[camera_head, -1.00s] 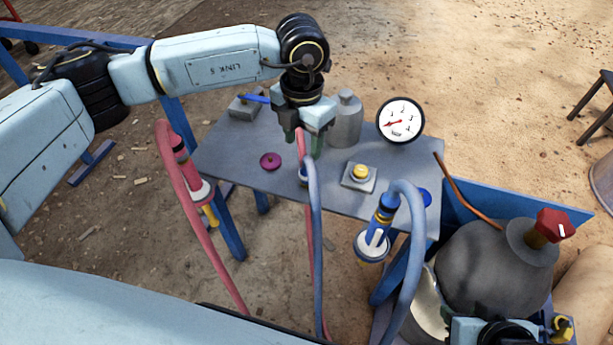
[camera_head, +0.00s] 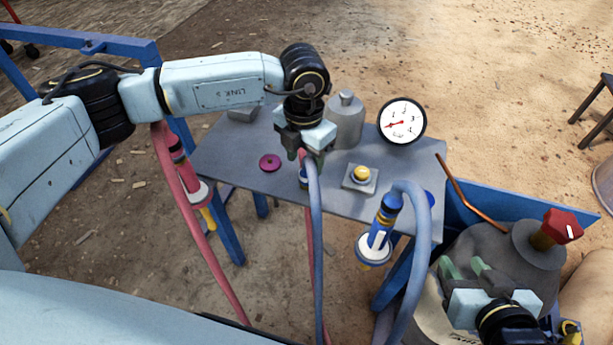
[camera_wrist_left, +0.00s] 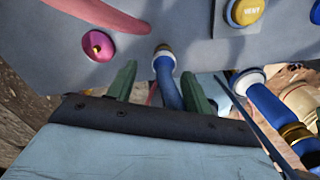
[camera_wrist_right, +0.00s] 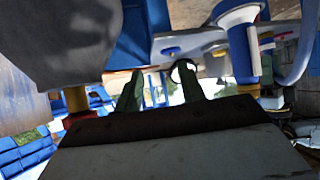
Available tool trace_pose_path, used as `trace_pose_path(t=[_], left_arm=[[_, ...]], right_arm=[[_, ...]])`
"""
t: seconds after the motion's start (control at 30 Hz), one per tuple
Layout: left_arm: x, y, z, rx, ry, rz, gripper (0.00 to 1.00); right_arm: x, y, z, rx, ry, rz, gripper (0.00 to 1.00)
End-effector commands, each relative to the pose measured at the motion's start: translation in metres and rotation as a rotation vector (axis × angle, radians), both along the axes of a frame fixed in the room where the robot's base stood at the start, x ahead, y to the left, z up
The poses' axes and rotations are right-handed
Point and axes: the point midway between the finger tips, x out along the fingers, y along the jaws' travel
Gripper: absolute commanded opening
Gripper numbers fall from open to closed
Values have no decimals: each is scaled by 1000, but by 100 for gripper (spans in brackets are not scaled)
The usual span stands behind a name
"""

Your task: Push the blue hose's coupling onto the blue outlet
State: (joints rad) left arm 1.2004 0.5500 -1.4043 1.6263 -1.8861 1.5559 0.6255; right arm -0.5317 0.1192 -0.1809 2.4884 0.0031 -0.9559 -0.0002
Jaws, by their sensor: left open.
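The blue hose (camera_head: 316,230) rises from below to a blue coupling (camera_head: 303,178) near the grey panel's front edge. My left gripper (camera_head: 306,158) is open above it. In the left wrist view the fingers stand either side of a blue piece (camera_wrist_left: 168,92) with a tan-and-white end; contact cannot be told. A second blue hose (camera_head: 420,250) arches to a blue coupling (camera_head: 388,207) at a white cup. A blue disc (camera_head: 430,198), possibly the blue outlet, shows partly behind that hose. My right gripper (camera_head: 463,262) is open and empty by the grey round body.
The grey panel (camera_head: 225,160) carries a magenta disc (camera_head: 270,162), a yellow button (camera_head: 361,174), a grey bottle (camera_head: 346,122) and a gauge (camera_head: 402,120). A pink hose (camera_head: 195,240) hangs at left. A red knob (camera_head: 562,225) stands above the grey round body (camera_head: 500,260).

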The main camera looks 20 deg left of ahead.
Motion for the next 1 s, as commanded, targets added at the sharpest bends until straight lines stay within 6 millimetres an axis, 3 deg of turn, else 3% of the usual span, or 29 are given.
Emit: trace_pose_path(t=[0.2,0.5,1.0], left_arm=[[-2,-4,-20,0,1,1,51],[-2,-5,-42,0,1,0,51],[-2,-5,-45,0,0,0,49]], right_arm=[[20,12,29,57,-212,18,40],[32,24,69,126,-455,36,40],[33,25,78,138,-498,38,40]])
